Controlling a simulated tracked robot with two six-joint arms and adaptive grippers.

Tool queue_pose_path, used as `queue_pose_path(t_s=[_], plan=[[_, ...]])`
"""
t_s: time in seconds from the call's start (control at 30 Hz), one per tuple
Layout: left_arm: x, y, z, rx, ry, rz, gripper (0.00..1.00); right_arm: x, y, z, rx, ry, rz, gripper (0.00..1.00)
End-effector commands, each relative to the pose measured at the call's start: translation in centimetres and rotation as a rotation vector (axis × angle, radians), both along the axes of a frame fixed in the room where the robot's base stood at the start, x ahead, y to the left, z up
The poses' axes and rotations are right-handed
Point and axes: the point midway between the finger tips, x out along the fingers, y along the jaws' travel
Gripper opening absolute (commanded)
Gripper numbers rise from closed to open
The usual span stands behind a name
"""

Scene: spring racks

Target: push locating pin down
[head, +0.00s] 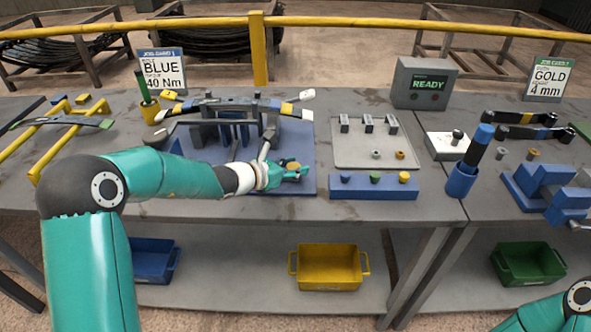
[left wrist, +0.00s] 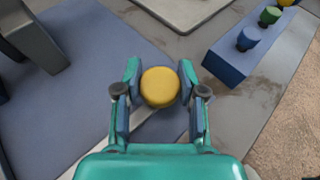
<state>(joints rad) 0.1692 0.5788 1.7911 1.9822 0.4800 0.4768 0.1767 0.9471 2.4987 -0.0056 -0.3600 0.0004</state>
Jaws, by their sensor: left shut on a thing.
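A round yellow knob, which looks like the head of the locating pin (left wrist: 160,86), sits between the fingers of my left gripper in the left wrist view. My left gripper (head: 291,172) is shut on it at the front right of the blue fixture plate (head: 305,140). The pin's shaft and its lower end are hidden below the knob, so I cannot tell how deep it sits. A dark leaf-spring assembly (head: 235,106) lies across the fixture behind the gripper. My right gripper is out of view; only part of my right arm shows at the lower right.
A blue block (head: 360,190) with blue, green and yellow knobs stands just right of the plate. Behind it is a grey tray (head: 350,155) with small parts. A grey lever (head: 264,147) rises close behind my left gripper. A yellow bin (head: 330,270) stands on the lower shelf.

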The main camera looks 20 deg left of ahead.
Motion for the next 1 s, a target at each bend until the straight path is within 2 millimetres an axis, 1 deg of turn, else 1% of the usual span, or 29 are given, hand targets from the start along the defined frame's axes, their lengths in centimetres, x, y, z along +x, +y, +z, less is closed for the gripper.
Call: queue_pose_path(t_s=[0.03,0.23,0.27,0.4,0.43,0.77,0.87,1.0], plan=[[-0.2,0.1,-0.6,0.003,0.013,0.002,0.00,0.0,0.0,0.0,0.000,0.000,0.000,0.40],[-0.2,0.1,-0.7,0.004,0.017,0.002,0.00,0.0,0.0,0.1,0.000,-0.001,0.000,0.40],[-0.2,0.1,-0.7,0.004,0.017,0.002,0.41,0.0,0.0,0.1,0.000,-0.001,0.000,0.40],[-0.2,0.1,-0.6,0.004,0.014,0.002,0.65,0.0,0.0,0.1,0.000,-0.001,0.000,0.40],[-0.2,0.1,-0.5,0.003,0.013,0.002,0.66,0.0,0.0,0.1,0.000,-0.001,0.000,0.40],[-0.2,0.1,-0.2,0.002,0.008,0.000,0.66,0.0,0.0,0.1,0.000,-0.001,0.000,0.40],[-0.8,0.4,0.1,0.001,0.008,0.001,0.66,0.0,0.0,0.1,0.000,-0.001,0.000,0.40],[-2.4,1.4,0.9,0.002,0.007,0.003,0.66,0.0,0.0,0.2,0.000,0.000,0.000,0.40]])
